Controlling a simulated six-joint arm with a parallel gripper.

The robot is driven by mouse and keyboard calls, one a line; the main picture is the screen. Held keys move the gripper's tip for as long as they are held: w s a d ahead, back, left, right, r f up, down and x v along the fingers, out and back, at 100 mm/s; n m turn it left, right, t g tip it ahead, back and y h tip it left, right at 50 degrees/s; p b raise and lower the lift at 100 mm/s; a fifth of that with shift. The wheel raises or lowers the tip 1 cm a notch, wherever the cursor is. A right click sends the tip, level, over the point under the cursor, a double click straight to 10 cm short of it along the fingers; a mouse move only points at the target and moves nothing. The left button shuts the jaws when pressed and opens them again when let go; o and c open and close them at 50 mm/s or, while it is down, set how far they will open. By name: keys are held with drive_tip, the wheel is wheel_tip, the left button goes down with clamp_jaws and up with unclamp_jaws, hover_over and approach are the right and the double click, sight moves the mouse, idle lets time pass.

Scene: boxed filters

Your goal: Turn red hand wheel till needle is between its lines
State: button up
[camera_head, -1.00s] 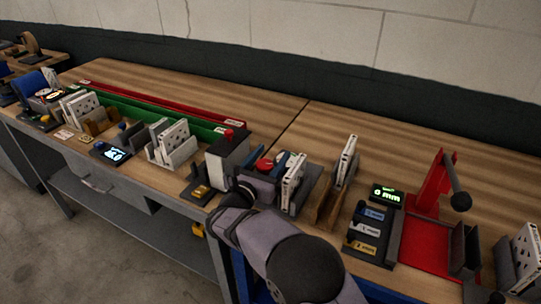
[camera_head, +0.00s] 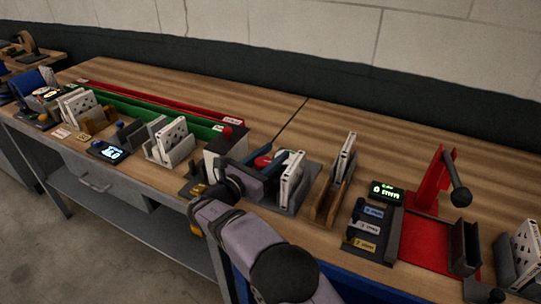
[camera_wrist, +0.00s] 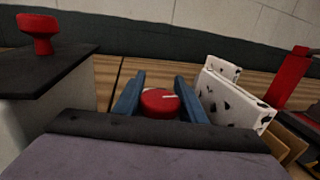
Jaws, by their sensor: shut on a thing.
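The red hand wheel (camera_wrist: 160,103) is a round red disc with a white mark on its top. In the wrist view it sits between the two blue fingers of my gripper (camera_wrist: 160,78), which is shut on it. In the head view only a bit of the wheel's red (camera_head: 263,161) shows behind my wrist. I cannot make out a needle or its lines in either view; my wrist and gripper hide part of that spot.
A grey box with a red knob (camera_wrist: 38,35) stands close on the left. White boxed filters (camera_wrist: 232,100) stand in holders close on the right. Further right are a lit display (camera_head: 386,192) and a red lever press (camera_head: 432,182).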

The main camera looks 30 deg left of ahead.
sight(258, 166)
drive_tip(key=shift+r+h, duration=0.1)
drive_tip(key=shift+h, duration=0.2)
drive_tip(key=o, duration=1)
drive_tip(key=b+v, duration=0.1)
drive_tip(key=v, duration=0.4)
drive_tip(key=shift+s, duration=0.3)
drive_tip(key=shift+b+v, duration=0.35)
drive_tip(key=shift+v, duration=0.55)
